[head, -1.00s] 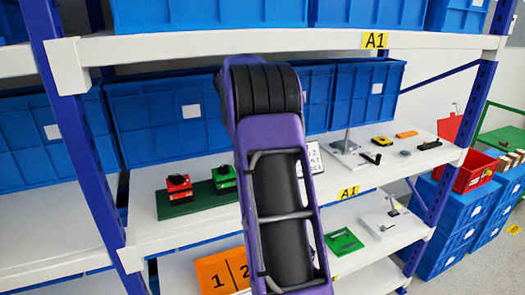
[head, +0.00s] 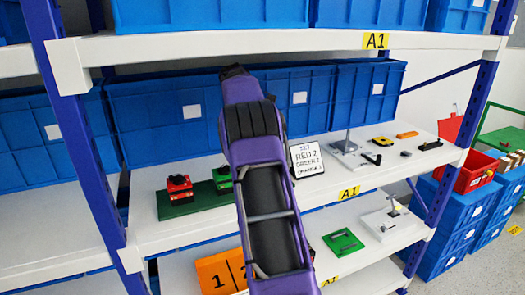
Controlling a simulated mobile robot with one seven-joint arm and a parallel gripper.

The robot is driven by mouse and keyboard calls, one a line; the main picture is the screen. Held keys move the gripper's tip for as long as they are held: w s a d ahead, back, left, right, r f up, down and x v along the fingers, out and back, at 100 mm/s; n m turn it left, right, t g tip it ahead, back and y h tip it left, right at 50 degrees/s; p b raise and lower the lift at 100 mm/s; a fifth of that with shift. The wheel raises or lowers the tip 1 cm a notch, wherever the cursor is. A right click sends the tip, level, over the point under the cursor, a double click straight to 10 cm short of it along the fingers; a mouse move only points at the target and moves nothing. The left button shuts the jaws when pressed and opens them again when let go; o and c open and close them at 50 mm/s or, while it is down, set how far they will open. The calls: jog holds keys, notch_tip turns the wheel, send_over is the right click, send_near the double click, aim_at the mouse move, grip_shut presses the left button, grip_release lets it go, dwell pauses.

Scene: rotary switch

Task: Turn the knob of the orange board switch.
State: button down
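A green board (head: 186,208) lies on the middle shelf. It carries a red switch (head: 179,188) and a green switch (head: 222,179). The right part of the board is hidden behind my purple arm, and I see no orange switch or its knob on the board. My gripper is not in view; my arm's far end reaches up in front of the blue bins, and anything beyond it is hidden.
An orange panel marked 1 and 2 (head: 213,275) stands on the lower shelf. Blue bins (head: 160,125) line the back. Several small parts, including a yellow one (head: 382,142), lie right on the middle shelf. The upper shelf (head: 200,45) overhangs; a blue post (head: 85,160) stands left.

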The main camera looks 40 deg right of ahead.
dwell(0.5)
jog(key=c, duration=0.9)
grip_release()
